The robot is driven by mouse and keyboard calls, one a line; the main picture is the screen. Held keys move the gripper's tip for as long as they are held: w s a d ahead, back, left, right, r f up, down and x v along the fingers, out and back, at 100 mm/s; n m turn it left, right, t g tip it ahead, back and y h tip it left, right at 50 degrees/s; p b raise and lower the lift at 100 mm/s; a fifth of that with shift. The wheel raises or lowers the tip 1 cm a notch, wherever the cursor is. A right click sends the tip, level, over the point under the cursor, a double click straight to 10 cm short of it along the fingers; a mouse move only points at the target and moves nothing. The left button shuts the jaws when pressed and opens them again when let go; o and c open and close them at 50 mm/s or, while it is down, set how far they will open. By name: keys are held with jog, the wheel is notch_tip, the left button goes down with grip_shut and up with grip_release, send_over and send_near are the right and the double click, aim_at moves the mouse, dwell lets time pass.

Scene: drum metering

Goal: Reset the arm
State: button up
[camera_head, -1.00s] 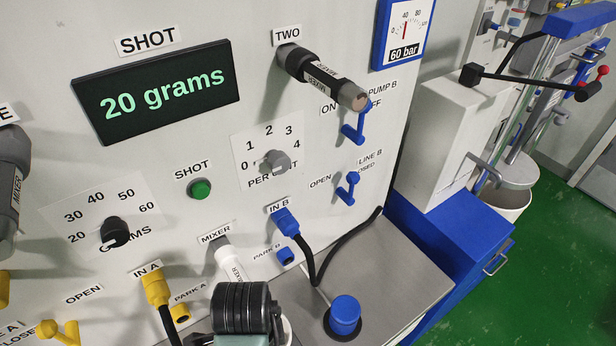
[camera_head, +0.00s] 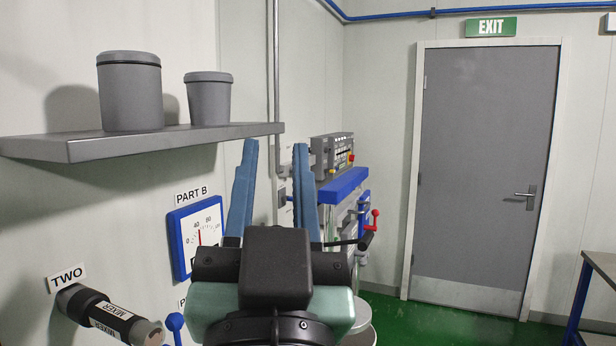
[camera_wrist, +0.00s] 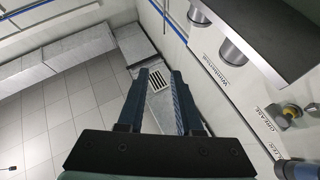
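My gripper (camera_head: 272,190) stands upright in the middle of the head view, with its two blue fingers apart and nothing between them. It also shows in the wrist view (camera_wrist: 162,85), again with the fingers spread and empty. The gripper points up into free air in front of the wall, and it hides part of the machine behind it. The PART B gauge (camera_head: 197,232) is on the wall just left of the gripper. The black and grey mixer marked TWO (camera_head: 108,318) is at the lower left, apart from the gripper.
A grey shelf (camera_head: 150,142) with two lidded grey containers (camera_head: 130,90) (camera_head: 208,98) juts out at the upper left. A machine with a blue top (camera_head: 343,184) stands behind the gripper. A grey door (camera_head: 487,170) and a table (camera_head: 603,265) are at the right. Green floor (camera_head: 400,318) lies open between.

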jog(key=s+d+r+t+h, duration=0.1)
jog(key=s+d+r+t, duration=0.1)
jog(key=s+r, duration=0.3)
jog(key=shift+d+r+n+t+h, duration=0.3)
jog(key=shift+d+r+t+h, duration=0.1)
jog(key=shift+d, duration=0.05)
dwell(0.6)
